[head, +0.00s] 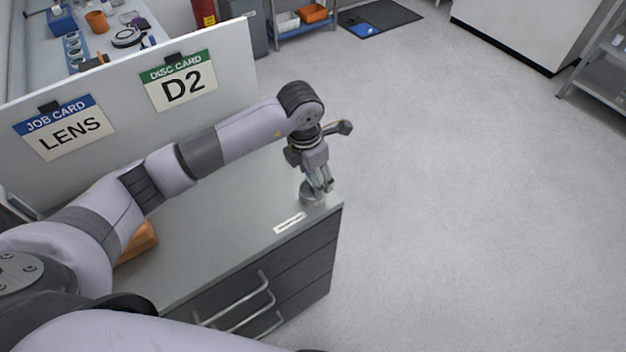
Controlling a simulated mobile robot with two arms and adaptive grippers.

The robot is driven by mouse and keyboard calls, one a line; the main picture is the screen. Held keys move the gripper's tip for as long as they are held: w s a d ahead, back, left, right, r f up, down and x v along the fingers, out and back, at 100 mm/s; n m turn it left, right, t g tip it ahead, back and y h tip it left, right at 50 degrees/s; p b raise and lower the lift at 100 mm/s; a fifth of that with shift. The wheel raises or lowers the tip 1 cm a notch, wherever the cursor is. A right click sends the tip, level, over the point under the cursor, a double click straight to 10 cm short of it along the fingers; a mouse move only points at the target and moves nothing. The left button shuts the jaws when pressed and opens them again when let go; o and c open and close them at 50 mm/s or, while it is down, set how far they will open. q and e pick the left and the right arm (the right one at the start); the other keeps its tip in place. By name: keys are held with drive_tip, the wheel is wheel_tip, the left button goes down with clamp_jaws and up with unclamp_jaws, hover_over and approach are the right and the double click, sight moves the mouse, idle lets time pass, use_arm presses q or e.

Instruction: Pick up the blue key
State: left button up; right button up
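I cannot make out a blue key in the head view. My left gripper (319,190) points down at the far right corner of the grey cabinet top (225,225). Its fingers are at a small round grey dish (310,199) on that corner and hide part of it. I cannot tell whether the fingers touch the dish or hold anything in it. The finger gap is too small to read. My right gripper is out of view.
A white panel with a LENS job card (63,127) and a D2 disc card (179,82) stands behind the cabinet. A small label (290,222) lies near the front edge. An orange bin (138,242) is partly behind my arm. Open floor lies right.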

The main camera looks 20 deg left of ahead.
use_arm(q)
drive_tip(key=c, duration=1.1)
drive_tip(key=shift+r, duration=0.15)
